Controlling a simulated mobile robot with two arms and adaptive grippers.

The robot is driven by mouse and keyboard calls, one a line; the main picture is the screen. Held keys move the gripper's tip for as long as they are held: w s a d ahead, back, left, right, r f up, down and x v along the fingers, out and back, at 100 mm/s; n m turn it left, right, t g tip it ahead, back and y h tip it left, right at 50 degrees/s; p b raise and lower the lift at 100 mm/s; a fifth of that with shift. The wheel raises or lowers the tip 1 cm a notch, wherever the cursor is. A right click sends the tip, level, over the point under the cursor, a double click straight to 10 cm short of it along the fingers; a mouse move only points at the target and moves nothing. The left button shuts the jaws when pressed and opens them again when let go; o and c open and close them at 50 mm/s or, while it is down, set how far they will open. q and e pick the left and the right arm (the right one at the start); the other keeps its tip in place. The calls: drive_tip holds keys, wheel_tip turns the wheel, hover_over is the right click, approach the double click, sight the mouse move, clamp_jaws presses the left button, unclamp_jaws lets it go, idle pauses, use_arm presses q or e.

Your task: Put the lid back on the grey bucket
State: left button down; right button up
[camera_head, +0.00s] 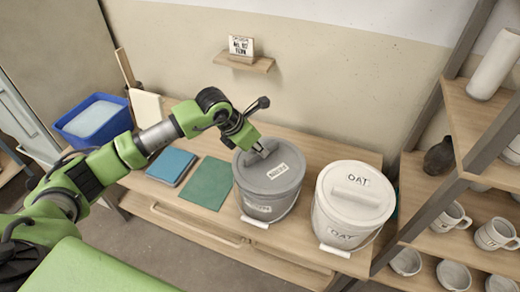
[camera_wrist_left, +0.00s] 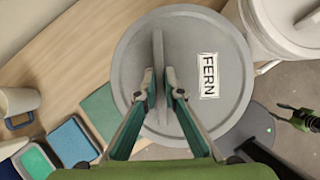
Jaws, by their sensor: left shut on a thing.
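The grey bucket (camera_head: 262,205) stands on the wooden bench. Its grey round lid (camera_head: 283,176) is over the bucket's mouth and looks about level; I cannot tell whether it is fully seated. My left gripper (camera_head: 258,150) is shut on the upright ridge handle of the lid. In the left wrist view the fingers (camera_wrist_left: 161,88) are on both sides of that handle, and the lid (camera_wrist_left: 190,40) bears a FERN label (camera_wrist_left: 209,76). The lid hides the bucket there. A green and black part at the right edge of the wrist view looks like my right gripper (camera_wrist_left: 288,113); its jaws are unclear.
A white OAT bucket (camera_head: 350,208) with its lid on stands close to the right. A green mat (camera_head: 207,183), a blue flat box (camera_head: 171,166) and a blue tub (camera_head: 92,120) are to the left. A shelf (camera_head: 432,200) with mugs rises at the right.

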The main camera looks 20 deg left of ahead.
idle(0.3)
use_arm(q)
drive_tip(key=c, duration=2.1)
unclamp_jaws()
drive_tip(key=o, duration=0.5)
drive_tip(key=shift+r+p, duration=1.8)
drive_tip(key=shift+r, duration=1.65)
